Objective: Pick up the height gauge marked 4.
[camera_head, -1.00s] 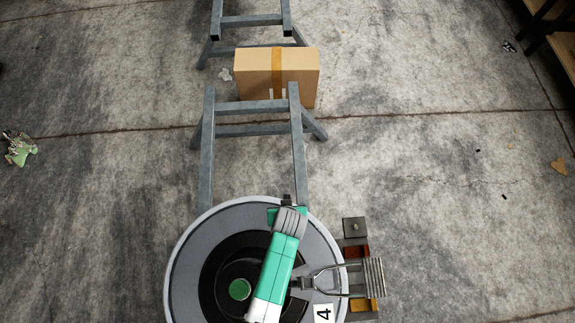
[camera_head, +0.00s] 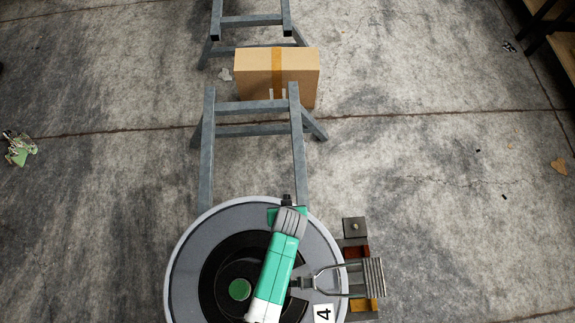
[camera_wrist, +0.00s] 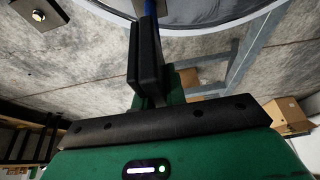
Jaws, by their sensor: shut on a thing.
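In the head view a white tag with a black 4 (camera_head: 323,313) shows at the lower right edge of a round grey disc (camera_head: 188,270). In the wrist view my gripper (camera_wrist: 148,45) has its black fingers shut on a slim blue piece (camera_wrist: 150,9) that runs up past the fingertips. The piece's far end is out of view, and no number on it can be read. In the head view my green arm lies over the disc. The fingers cannot be made out clearly there.
The concrete floor on both sides is mostly clear.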

